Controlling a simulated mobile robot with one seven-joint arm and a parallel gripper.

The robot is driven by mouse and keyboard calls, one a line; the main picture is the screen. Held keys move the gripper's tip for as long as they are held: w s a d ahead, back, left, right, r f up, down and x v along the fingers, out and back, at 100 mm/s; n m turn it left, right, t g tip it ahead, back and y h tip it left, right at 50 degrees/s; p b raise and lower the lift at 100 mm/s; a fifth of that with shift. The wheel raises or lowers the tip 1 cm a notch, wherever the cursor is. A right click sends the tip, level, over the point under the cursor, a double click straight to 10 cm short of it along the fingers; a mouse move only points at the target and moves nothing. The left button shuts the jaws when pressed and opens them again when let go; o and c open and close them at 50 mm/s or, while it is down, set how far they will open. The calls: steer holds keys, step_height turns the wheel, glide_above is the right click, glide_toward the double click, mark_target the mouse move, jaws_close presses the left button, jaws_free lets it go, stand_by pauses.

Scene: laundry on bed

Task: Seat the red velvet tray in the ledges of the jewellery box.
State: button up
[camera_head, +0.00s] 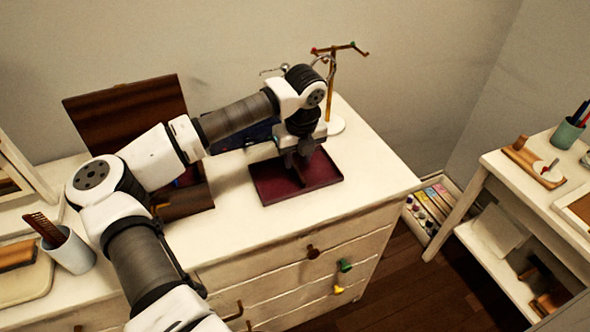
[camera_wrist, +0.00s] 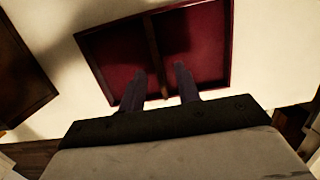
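The red velvet tray (camera_head: 270,183) lies flat on the white dresser, right of the jewellery box. It has a dark rim and a thin divider across its middle. It also fills the upper middle of the wrist view (camera_wrist: 208,40). My gripper (camera_head: 301,170) points down over the tray. In the wrist view its two fingers (camera_wrist: 160,82) are apart, one on each side of the divider, with gaps showing. Whether the tips touch the tray floor I cannot tell. The brown jewellery box (camera_head: 187,203) stands to the left with its lid (camera_head: 125,112) raised. My arm hides most of its inside and ledges.
A dark blue item (camera_head: 240,137) lies behind my forearm. A brass jewellery stand (camera_head: 333,95) rises behind the tray. A white cup (camera_head: 70,252) stands at the left. The dresser top is clear right of the tray, up to its edge.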

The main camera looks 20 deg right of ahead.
mark_target(295, 166)
steer(key=shift+w+a+f+p, duration=0.1)
steer(key=shift+w+f+p, duration=0.1)
steer(key=shift+f, duration=0.6)
steer(key=shift+w+a+f+p, duration=0.1)
steer(key=shift+f+p, duration=0.1)
steer(key=shift+f, duration=0.6)
jaws_close()
steer(key=shift+r, duration=0.1)
step_height(295, 166, up, 20)
steer(key=b, duration=0.4)
